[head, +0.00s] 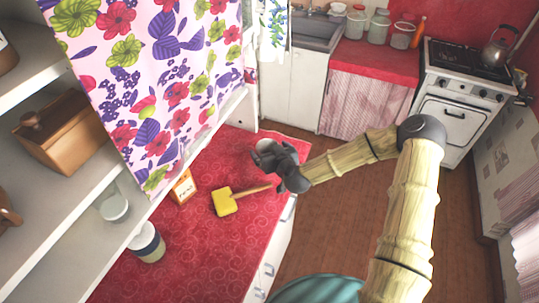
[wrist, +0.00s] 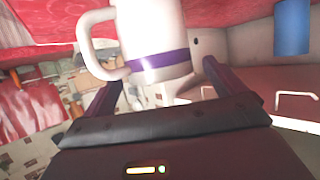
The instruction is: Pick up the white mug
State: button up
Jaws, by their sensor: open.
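The white mug (wrist: 165,25) fills the top middle of the wrist view. It has a purple band near one end and a handle on its left side. My gripper (wrist: 160,84) is open, with one dark finger on each side of the mug; I cannot tell whether either touches it. In the head view, my gripper (head: 272,158) is over the far part of the red counter, and a pale bit of the mug (head: 265,145) shows by the fingers, the rest mostly hidden.
On the red counter (head: 222,240) lie a yellow-headed brush (head: 225,201), an orange-and-white box (head: 183,187) and a lidded jar (head: 147,243). Shelves with a brown box (head: 62,140) and a floral curtain (head: 150,70) border the left. Brown floor (head: 350,230) lies to the right.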

jog(key=shift+x, duration=1.1)
jog(key=shift+r, duration=0.1)
jog(key=c, duration=1.2)
jog(key=shift+r, duration=0.15)
jog(key=shift+c, duration=0.2)
notch_tip(320, 180, up, 10)
jog(key=b, duration=0.2)
